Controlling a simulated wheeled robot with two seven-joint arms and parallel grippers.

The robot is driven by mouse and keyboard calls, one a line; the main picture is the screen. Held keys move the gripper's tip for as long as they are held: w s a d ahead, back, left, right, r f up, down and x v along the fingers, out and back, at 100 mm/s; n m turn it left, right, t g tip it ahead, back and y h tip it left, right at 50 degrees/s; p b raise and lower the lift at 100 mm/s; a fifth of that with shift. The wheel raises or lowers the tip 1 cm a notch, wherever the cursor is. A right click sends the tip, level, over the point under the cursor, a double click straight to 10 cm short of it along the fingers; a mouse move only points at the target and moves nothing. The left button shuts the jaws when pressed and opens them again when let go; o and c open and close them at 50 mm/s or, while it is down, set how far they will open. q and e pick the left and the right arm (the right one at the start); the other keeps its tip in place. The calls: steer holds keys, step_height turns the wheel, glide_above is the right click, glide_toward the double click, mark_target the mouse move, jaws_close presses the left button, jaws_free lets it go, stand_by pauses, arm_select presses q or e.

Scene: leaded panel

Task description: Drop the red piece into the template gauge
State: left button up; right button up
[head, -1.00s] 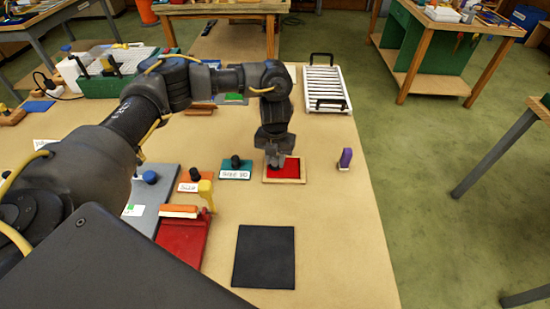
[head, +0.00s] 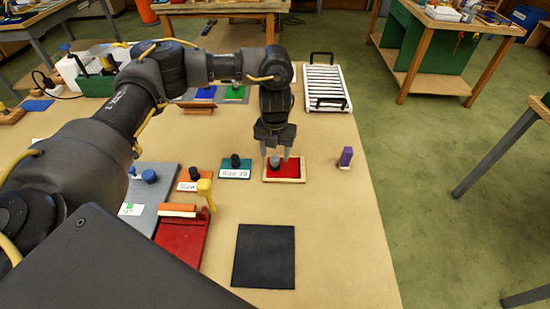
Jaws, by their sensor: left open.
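The red piece (head: 286,171) lies flat inside the wooden frame of the template gauge (head: 285,181). A dark round knob (head: 274,161) stands on the red piece, left of its middle. My left gripper (head: 276,153) points down just above the knob with its fingers open and apart. It holds nothing. I cannot tell whether the piece is fully seated on all sides. My right gripper is not in view.
A teal piece (head: 236,174) and an orange piece (head: 189,184), both with dark knobs, lie left of the gauge. A purple block (head: 346,157) stands to its right. A black mat (head: 264,257) lies in front, with bare tabletop around it. A white rack (head: 327,88) is behind.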

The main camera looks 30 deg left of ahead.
arm_select(q)
step_height(320, 180, up, 7)
steer(key=shift+r+b, duration=0.2)
steer(key=shift+b, duration=0.15)
stand_by(0.5)
